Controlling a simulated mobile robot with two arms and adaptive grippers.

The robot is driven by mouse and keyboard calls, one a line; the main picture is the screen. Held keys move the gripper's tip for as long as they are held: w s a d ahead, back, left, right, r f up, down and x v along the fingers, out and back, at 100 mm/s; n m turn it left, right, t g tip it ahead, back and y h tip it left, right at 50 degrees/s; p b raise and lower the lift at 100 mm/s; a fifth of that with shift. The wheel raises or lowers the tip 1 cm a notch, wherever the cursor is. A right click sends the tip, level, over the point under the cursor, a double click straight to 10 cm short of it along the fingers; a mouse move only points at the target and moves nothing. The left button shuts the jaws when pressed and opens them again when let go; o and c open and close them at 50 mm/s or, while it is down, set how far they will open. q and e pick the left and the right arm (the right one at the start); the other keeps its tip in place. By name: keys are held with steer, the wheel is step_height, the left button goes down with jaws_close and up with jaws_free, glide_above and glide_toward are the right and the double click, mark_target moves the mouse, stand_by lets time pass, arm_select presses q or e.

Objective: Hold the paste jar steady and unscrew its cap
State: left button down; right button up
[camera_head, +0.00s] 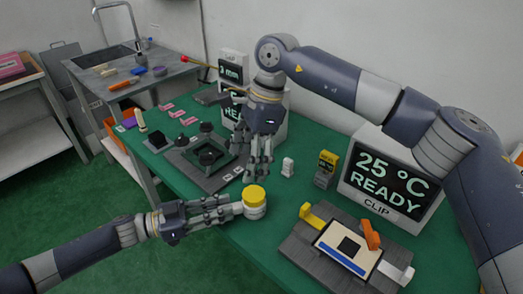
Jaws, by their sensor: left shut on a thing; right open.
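The paste jar (255,210) is small and pale with a yellow cap (254,194) on top. It stands upright, near the front edge of the green table in the head view. My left gripper (240,208) comes in from the left and is shut on the jar's side, below the cap. My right gripper (258,172) hangs fingers down, above and behind the jar. It is open and empty, and apart from the cap. The fingers of my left gripper hide part of the jar's left side.
A grey fixture (330,265) with a board, a yellow lever and an orange lever (370,234) lies front right. Behind it stand a display (389,187) reading 25 °C READY and a yellow meter (326,167). A dark fixture (187,161) with black knobs lies left of my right gripper.

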mark_target(254, 194)
steer(key=shift+m+t+h, duration=0.3)
steer(key=shift+h, duration=0.3)
steer(key=f, duration=0.3)
steer(key=d+f, duration=0.1)
steer(key=f, duration=0.6)
steer(key=shift+w+d+f, duration=0.15)
steer(key=shift+w+f, duration=0.05)
steer(key=shift+f, duration=0.15)
steer(key=c, duration=1.1)
steer(key=n, duration=0.5)
steer(key=shift+n+g+h, duration=0.3)
steer(key=shift+g, duration=0.1)
steer(key=n, duration=0.5)
steer(key=shift+w+n+g+h, duration=0.1)
steer(key=shift+n+g+h, duration=0.2)
steer(key=shift+n, duration=0.1)
steer(key=n+h, duration=0.1)
steer(key=n, duration=1)
steer(key=shift+a+n+h, duration=0.2)
steer(key=shift+n+h, duration=0.1)
steer(key=shift+h, duration=0.1)
